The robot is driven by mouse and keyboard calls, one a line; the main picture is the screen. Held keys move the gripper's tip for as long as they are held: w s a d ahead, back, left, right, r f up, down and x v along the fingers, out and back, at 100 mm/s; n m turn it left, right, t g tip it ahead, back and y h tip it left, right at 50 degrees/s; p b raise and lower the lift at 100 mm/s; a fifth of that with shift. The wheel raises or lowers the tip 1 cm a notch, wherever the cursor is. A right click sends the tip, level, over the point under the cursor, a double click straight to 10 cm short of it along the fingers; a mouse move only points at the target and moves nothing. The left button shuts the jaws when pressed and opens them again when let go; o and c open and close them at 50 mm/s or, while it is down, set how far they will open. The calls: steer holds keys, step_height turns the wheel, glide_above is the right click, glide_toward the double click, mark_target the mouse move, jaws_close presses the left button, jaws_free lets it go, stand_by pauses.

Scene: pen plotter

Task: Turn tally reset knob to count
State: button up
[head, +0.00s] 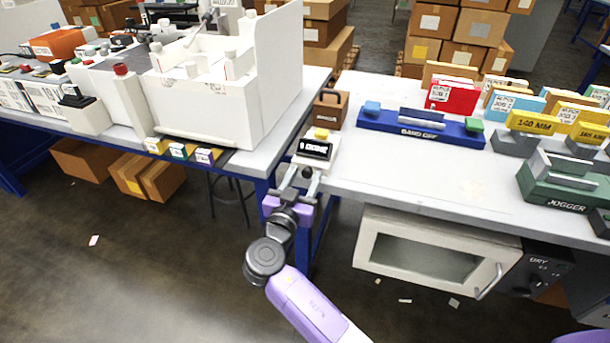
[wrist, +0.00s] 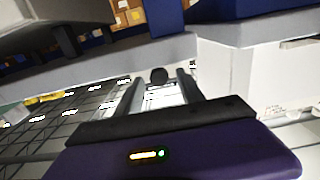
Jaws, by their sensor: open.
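The tally counter (head: 318,166) is a small white box with a black display panel (head: 315,150) and a yellow piece (head: 321,133) on top. It stands at the left front corner of the right table. My gripper (head: 300,174) is open in front of its near side, with the fingers pointing at it. In the wrist view, a small dark round knob (wrist: 158,75) shows between the fingertips, with clear gaps on both sides. I cannot tell the knob's setting, and my gripper hides part of the counter's front in the head view.
A brown box with a handle (head: 331,107) stands behind the counter. A blue long holder (head: 420,127) lies to its right. The left table (head: 237,164) with a large white machine (head: 215,100) is close on the left. Below the right table is a cabinet (head: 365,250).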

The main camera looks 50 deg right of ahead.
steer(key=shift+w+d, duration=0.15)
steer(key=shift+d, duration=0.15)
jaws_close()
steer(key=shift+n, duration=0.8)
jaws_free()
steer(key=shift+a, duration=0.1)
steer(key=v, duration=0.7)
steer(key=shift+a, duration=0.3)
